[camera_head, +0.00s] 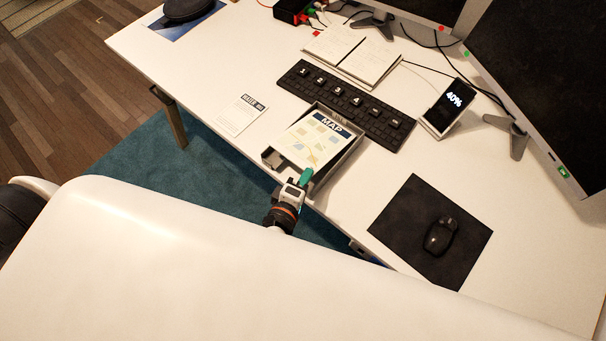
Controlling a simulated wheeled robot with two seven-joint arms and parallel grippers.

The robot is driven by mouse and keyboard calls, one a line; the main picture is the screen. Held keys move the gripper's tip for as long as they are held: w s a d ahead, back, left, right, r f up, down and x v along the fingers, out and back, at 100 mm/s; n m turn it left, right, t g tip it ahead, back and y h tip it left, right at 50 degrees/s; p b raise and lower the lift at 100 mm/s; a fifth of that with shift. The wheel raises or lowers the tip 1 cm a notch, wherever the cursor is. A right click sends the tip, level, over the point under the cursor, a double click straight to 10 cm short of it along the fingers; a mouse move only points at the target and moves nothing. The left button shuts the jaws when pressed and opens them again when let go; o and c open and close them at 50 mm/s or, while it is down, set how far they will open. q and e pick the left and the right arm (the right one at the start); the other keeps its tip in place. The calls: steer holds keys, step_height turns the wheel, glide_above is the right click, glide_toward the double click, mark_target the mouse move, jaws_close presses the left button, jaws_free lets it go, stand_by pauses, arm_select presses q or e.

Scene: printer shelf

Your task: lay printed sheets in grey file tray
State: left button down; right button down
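The grey file tray (353,152) lies on the white desk near its front edge. A printed sheet headed "MAP" (314,142) lies in the tray, face up. Another printed sheet (243,114), white with a dark heading, lies flat on the desk left of the tray and apart from it. My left gripper (299,179) is at the tray's front edge, just below the map sheet. A teal part shows at its tip; I cannot tell whether its fingers are apart or whether it touches the tray or sheet. My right gripper is not in view.
A black keyboard (345,104) lies close behind the tray. An open notebook (352,54), a phone on a stand (448,105) and monitors (545,90) stand farther back. A mouse (440,236) rests on a black mat (402,227) at right. The desk's left part is largely clear.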

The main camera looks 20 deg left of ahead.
arm_select(q)
steer(key=c, duration=1.6)
jaws_free()
steer(key=p+v, duration=0.2)
steer(key=v, duration=0.6)
steer(key=shift+p, duration=0.35)
steer(key=shift+a, duration=0.1)
